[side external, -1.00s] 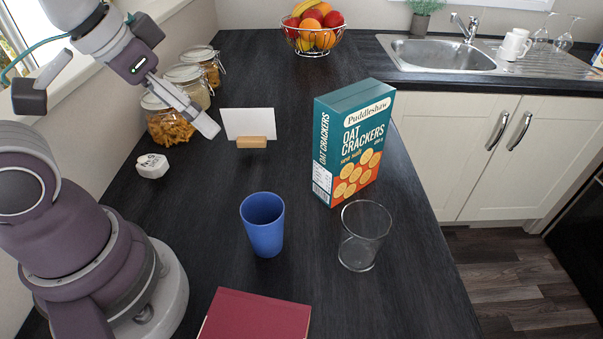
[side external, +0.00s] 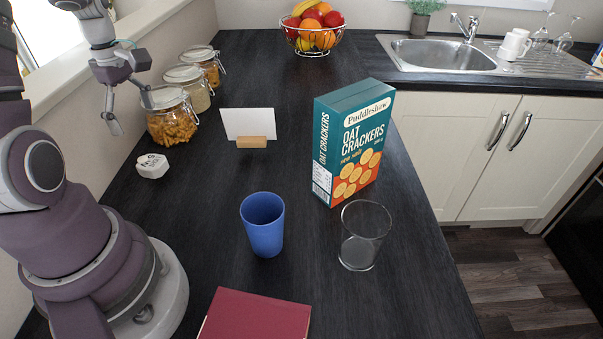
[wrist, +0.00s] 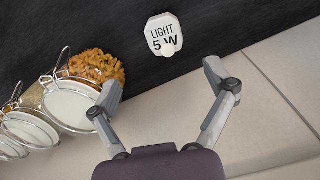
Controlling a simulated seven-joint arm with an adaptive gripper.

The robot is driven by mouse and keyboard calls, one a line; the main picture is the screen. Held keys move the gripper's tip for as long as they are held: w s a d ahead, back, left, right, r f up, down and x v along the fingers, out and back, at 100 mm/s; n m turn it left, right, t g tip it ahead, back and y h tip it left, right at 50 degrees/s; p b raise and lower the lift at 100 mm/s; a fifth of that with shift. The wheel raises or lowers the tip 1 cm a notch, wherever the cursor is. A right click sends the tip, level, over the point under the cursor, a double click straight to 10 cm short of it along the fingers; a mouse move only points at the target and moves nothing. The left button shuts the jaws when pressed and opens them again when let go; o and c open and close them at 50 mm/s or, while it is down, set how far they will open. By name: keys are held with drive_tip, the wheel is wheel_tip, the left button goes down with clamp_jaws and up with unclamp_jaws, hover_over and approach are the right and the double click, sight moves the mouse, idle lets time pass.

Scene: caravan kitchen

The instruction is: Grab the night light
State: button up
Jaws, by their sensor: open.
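The night light (side external: 152,166) is a small white block lying on the dark worktop near the left wall, in front of the pasta jar. In the wrist view the night light (wrist: 164,34) shows dark lettering, "LIGHT 5 W", and a small round white part. It lies ahead of the fingertips, roughly midway between them and apart from both. My gripper (side external: 132,116) is open and empty, held above the worktop edge, up and to the left of the night light. In the wrist view my gripper (wrist: 160,75) shows both fingers spread wide.
A clip-top pasta jar (side external: 171,117) stands close behind the night light, with more jars (side external: 188,88) beyond. A card in a wooden holder (side external: 252,142), a blue cup (side external: 263,226), a clear glass (side external: 363,236) and a cracker box (side external: 352,140) stand to the right. The wall (wrist: 275,105) is close.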

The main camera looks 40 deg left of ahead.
sight(151, 161)
drive_tip(key=f, duration=1)
drive_tip(key=shift+s+d+f, duration=0.15)
drive_tip(key=shift+s+f, duration=0.1)
drive_tip(key=shift+f, duration=0.1)
drive_tip(key=c, duration=1.2)
